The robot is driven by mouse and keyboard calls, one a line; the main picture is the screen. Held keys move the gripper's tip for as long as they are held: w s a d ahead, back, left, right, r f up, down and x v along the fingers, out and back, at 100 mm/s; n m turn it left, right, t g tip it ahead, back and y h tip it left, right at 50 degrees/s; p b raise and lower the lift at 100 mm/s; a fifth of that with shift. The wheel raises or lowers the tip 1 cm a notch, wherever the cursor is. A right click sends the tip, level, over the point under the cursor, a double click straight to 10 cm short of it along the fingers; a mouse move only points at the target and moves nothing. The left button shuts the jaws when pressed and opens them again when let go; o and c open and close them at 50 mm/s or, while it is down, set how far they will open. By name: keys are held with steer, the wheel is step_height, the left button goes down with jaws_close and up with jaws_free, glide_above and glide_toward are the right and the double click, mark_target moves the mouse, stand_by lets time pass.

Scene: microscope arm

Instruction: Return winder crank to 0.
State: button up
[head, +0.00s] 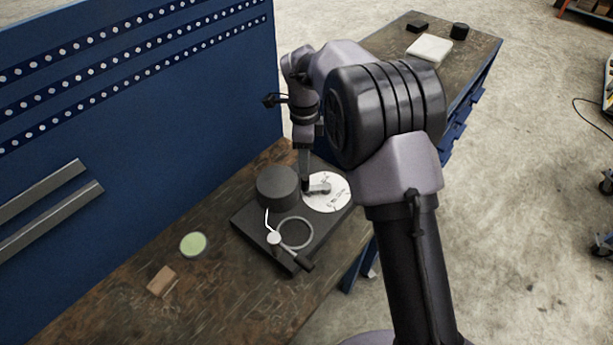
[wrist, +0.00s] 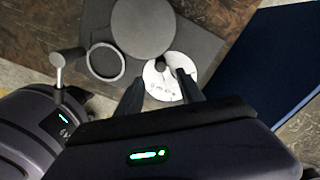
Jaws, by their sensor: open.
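The winder is a white dial (head: 335,203) with dark markings on a dark base plate (head: 257,231). A short grey crank (head: 320,188) lies across the dial; its angle against the markings is too small to read. My gripper (head: 306,187) points down at the dial's left side, by the crank. In the wrist view the dial (wrist: 155,83) is just beyond the open fingers of my gripper (wrist: 160,77). A dark round knob (wrist: 160,65) shows between and beyond the fingertips. Contact with the crank cannot be told.
A dark cylinder (head: 277,186) stands left of the dial on the plate. A green disc (head: 193,244) and a wooden block (head: 161,281) lie left. A blue panel (head: 200,100) stands behind.

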mark_target(305, 177)
step_height(305, 177, down, 9)
steer(key=shift+f+b, duration=0.2)
steer(key=shift+b, duration=0.7)
jaws_close()
steer(key=shift+r, duration=0.1)
stand_by(0.5)
